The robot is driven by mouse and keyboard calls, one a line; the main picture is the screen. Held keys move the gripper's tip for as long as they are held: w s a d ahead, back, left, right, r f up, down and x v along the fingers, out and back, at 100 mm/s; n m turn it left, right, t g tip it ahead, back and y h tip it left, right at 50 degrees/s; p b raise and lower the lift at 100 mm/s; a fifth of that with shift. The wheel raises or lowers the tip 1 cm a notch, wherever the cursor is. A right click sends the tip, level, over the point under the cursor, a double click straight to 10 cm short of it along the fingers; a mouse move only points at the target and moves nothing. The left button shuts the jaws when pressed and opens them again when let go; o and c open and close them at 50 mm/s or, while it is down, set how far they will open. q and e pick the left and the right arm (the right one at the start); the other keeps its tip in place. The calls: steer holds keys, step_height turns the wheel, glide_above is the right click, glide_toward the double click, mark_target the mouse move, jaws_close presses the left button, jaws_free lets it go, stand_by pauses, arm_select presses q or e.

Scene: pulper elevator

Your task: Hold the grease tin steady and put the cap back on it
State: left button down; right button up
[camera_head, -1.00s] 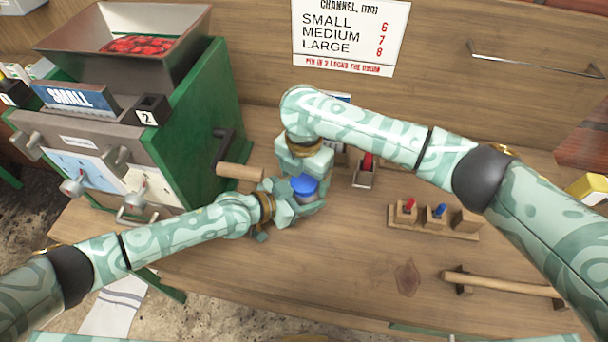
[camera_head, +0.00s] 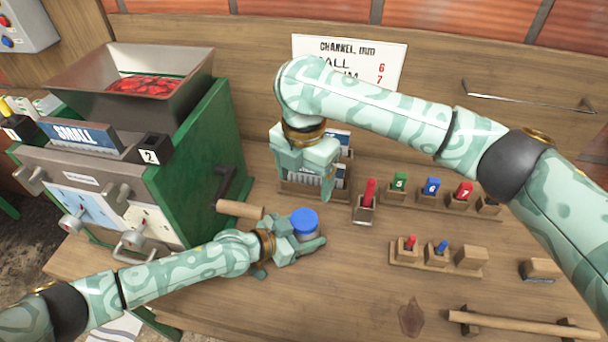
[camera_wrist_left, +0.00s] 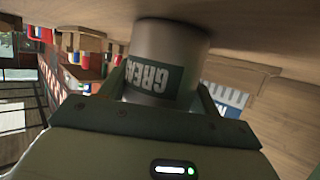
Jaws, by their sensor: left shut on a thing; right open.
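The grease tin (camera_head: 307,234) stands upright on the bench, with the blue cap (camera_head: 303,218) on its top. The cap looks level; I cannot tell how tightly it sits. My left gripper (camera_head: 302,245) is shut around the tin's side, low near the bench. In the left wrist view the grey tin (camera_wrist_left: 170,45) with its upside-down grease label sits between my fingers; the cap is hidden there. My right gripper (camera_head: 306,180) is open and empty, beyond the cap and apart from it.
The green pulper (camera_head: 215,150) with its wood-handled crank (camera_head: 240,209) stands close left of the tin. A red-handled item in a holder (camera_head: 366,205) and a block with red and blue pegs (camera_head: 435,262) are to the right.

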arm_select(q)
steer(key=shift+c, duration=1.3)
jaws_free()
steer(key=p+v, duration=0.2)
steer(key=v, duration=0.8)
steer(key=shift+s+a+r, duration=0.15)
steer(key=shift+a, duration=0.15)
steer(key=shift+s+a+r, duration=0.25)
steer(key=shift+s+a, duration=0.05)
steer(key=shift+a, duration=0.15)
